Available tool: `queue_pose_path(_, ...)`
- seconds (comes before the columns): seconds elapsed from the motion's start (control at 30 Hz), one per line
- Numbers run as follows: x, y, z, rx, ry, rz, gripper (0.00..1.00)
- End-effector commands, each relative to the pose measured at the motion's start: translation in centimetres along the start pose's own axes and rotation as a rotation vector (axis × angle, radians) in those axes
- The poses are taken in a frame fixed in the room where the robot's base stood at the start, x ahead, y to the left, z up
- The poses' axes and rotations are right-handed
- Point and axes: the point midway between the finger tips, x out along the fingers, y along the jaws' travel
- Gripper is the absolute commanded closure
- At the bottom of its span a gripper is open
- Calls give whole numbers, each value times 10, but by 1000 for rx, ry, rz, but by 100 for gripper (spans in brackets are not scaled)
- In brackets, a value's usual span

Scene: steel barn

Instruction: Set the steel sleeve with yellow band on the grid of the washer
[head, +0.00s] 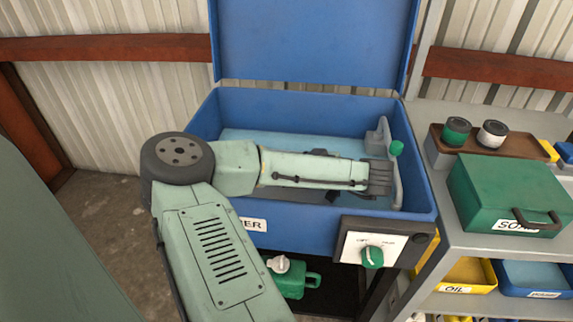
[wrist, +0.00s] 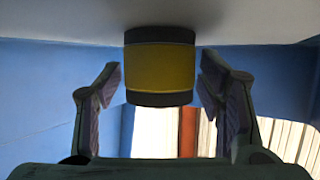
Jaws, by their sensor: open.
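The steel sleeve with yellow band (wrist: 160,68) shows in the wrist view, dark at both ends, with one end against a pale grey surface (wrist: 60,22). I cannot tell whether that surface is the grid. My gripper (wrist: 160,80) is open, one finger on each side of the sleeve, with a visible gap on both sides. In the head view the blue washer (head: 300,98) has its lid raised.
A grey bracket with a green knob (head: 397,148) stands inside the washer's right end. A control dial (head: 372,257) is on its front. At right, a shelf holds a brown tray (head: 441,144) with two banded sleeves and a green case (head: 508,185).

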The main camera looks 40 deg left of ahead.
Motion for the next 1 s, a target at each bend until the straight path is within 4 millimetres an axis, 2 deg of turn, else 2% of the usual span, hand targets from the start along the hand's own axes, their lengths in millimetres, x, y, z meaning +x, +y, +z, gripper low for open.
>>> queue_pose_path(0.27, -2, 0, -5, 0, 1, 0, 38)
queue_pose_path(0.37, -10, 2, -3, 1, 3, 5, 38)
queue_pose_path(0.8, -92, 2, -2, 1, 5, 5, 38)
queue_pose_path(1.0, -116, 1, -2, 1, 2, 2, 38)
